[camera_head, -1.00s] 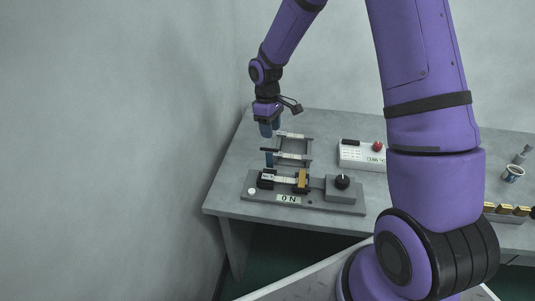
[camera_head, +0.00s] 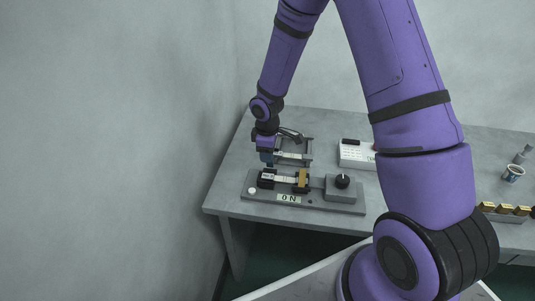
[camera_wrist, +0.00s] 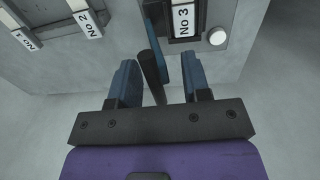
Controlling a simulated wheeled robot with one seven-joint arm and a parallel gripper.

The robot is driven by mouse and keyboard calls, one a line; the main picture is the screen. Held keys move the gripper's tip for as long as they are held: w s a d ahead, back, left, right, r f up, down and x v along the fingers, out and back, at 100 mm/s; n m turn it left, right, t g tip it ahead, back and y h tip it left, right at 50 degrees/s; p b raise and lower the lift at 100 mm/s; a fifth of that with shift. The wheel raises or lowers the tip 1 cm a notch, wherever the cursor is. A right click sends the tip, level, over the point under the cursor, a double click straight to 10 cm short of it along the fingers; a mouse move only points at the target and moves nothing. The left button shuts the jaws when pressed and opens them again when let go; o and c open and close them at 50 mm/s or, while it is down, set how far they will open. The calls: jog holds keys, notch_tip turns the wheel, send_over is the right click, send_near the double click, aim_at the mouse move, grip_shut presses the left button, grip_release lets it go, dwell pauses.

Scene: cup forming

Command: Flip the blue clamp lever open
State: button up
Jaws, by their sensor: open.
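The blue clamp lever (camera_wrist: 160,50) shows in the wrist view beside the block labelled No 3 (camera_wrist: 183,20), with a dark rod (camera_wrist: 151,72) next to it. My gripper (camera_wrist: 158,68) is open, with one blue finger on each side of the rod and lever; I see no clear contact. In the head view my gripper (camera_head: 267,158) points down at the left end of the grey fixture (camera_head: 315,203), where its fingers and the lever are hard to tell apart. The fixture carries a brass-coloured block (camera_head: 303,180) and an ON plate (camera_head: 289,198).
A black knob (camera_head: 342,181) stands on the fixture's right, and a white button (camera_head: 252,191) at its left. A grey frame (camera_head: 308,150) is behind. The table's left edge is close.

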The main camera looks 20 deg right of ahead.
jog(key=shift+f, duration=0.55)
grip_shut()
jog(key=shift+w+d, duration=0.1)
jog(key=shift+w+d+g, duration=0.2)
jog(key=shift+w+g, duration=0.05)
jog(key=shift+g, duration=0.15)
jog(key=shift+w+d+g+y, duration=0.35)
jog(key=shift+w+g+y, duration=0.2)
jog(key=shift+g+y, duration=0.25)
jog(key=shift+w+d+g+y, duration=0.3)
jog(key=shift+w+g+y, duration=0.3)
jog(key=shift+g, duration=0.3)
